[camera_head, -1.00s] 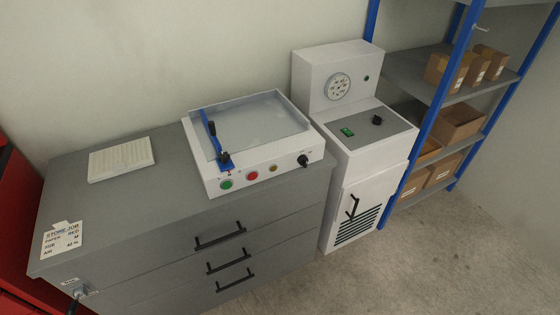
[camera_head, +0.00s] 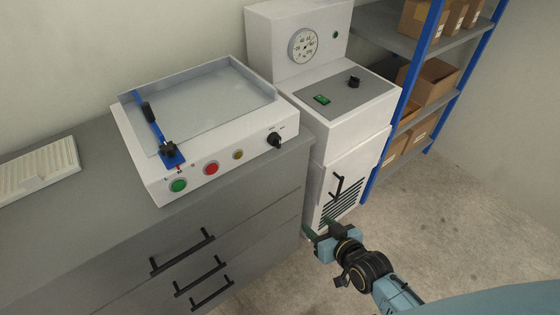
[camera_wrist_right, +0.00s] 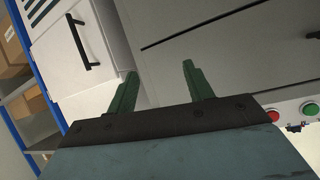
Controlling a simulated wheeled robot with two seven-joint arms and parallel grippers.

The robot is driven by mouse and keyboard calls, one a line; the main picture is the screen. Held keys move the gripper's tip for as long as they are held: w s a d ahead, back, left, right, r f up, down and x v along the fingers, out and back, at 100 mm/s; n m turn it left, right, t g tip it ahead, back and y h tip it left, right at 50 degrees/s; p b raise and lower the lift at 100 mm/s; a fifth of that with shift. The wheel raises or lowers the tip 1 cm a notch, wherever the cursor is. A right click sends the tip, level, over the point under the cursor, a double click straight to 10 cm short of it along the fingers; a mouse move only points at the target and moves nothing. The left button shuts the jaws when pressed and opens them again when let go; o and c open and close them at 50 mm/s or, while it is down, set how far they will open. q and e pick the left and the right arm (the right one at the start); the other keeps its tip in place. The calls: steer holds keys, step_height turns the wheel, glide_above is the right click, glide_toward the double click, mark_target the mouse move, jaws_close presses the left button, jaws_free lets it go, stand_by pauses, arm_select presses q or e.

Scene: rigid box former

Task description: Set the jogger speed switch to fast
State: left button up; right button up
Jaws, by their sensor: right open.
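The jogger (camera_head: 215,158) is a white box with a shallow tray on top, standing on the grey drawer cabinet. Its front panel has a green button (camera_head: 178,185), a red button (camera_head: 211,168), a small amber one (camera_head: 238,154) and a black rotary knob (camera_head: 274,140) at the right end. The knob's labels are too small to read. My right gripper (camera_head: 312,234) is low in front of the white machine, below and right of the knob. In the right wrist view its green fingers (camera_wrist_right: 159,88) are apart with nothing between them. My left gripper is not in view.
A white machine (camera_head: 345,165) with a gauge, a green switch and a black knob stands right of the cabinet. Black drawer handles (camera_head: 182,252) stick out of the cabinet (camera_head: 75,245). A blue-framed shelf (camera_head: 408,95) with cardboard boxes is at the right. The floor in front is clear.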

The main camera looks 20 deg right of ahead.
step_height(320, 180, up, 9)
steer(key=w+a+t+y+b, duration=0.1)
steer(key=w+t+b, duration=0.2)
steer(key=t+y+b, duration=0.2)
glide_toward(279, 144)
steer(key=b+x, duration=0.2)
steer(key=x, duration=0.6)
steer(key=shift+w+f, duration=0.15)
steer(key=shift+w, duration=0.05)
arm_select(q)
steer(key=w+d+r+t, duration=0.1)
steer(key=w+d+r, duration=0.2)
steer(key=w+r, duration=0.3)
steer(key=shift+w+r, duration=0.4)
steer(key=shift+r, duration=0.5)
arm_select(e)
steer(key=shift+w+a, duration=0.2)
steer(key=shift+w, duration=0.4)
steer(key=shift+c, duration=0.3)
steer(key=c, duration=0.9)
